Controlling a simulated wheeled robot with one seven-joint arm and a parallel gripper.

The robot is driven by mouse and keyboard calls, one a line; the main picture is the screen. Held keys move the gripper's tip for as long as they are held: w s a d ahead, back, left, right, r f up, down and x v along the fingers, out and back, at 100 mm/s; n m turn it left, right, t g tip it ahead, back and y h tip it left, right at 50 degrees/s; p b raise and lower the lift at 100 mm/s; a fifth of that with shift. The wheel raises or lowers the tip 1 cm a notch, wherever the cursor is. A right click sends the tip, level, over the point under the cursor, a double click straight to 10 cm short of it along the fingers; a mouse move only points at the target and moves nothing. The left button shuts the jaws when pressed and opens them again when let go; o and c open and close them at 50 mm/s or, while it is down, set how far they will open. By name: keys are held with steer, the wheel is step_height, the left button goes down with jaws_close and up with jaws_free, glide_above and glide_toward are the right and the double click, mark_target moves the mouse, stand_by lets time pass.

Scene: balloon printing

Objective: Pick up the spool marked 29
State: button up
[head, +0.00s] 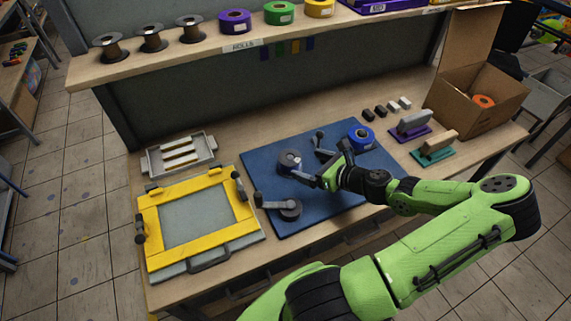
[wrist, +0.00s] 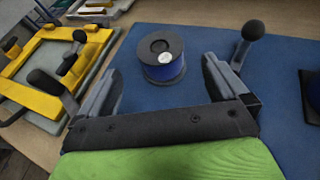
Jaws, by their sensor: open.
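A dark-topped spool with a blue side (wrist: 163,68) stands upright on the blue mat (wrist: 185,99), ahead of my gripper (wrist: 161,84) in the wrist view. A small white label is on its top; its number is too small to read. In the head view this spool (head: 290,161) looks grey, left of my gripper (head: 321,165). My gripper is open and empty, its fingers apart with the spool beyond the gap between them. A second, bright blue spool (head: 361,137) sits at the mat's back right. I cannot tell which spool is marked 29.
Levers with black knobs (head: 319,135) (head: 290,208) stand on the mat near the spool. A yellow frame (head: 151,222) lies left. A cardboard box (head: 460,112) and squeegee-like tools (head: 434,147) are right. A shelf (head: 200,48) holds more spools.

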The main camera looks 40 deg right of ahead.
mark_target(293, 160)
steer(key=b+x, duration=0.1)
steer(key=x, duration=0.9)
steer(key=shift+w+f, duration=0.15)
steer(key=shift+f, duration=0.1)
steer(key=shift+c, duration=0.3)
steer(key=c, duration=0.9)
